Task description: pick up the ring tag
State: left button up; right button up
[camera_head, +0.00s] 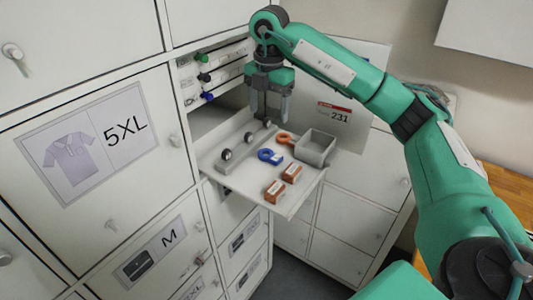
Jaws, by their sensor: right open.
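Two ring-shaped tags lie on a pulled-out white shelf (240,175): a blue one (270,156) near its middle and an orange one (285,139) just behind and to the right, beside a small grey open box (315,147). I cannot tell which one is the task's ring tag. My right gripper (268,113) points down above the back of the shelf, its two fingers apart with nothing visible between them. It appears apart from both tags. My left gripper is not in view.
Two orange-brown small boxes (275,191) (292,173) lie at the shelf's front. A grey strip with round knobs (225,155) runs along its left. Marker-like items (222,77) fill slots above. White locker doors (90,150) stand left; a sign (336,117) stands behind.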

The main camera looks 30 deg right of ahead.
jog(key=p, duration=0.2)
send_over(270, 154)
notch_tip(270, 154, down, 8)
jog(key=shift+f, duration=0.1)
jog(key=shift+f+p, duration=0.45)
jog(key=shift+p, duration=0.05)
notch_tip(270, 154, down, 3)
jog(key=shift+f+p, duration=0.15)
jog(key=shift+p, duration=0.85)
jog(key=shift+f, duration=0.55)
jog(key=c, duration=0.6)
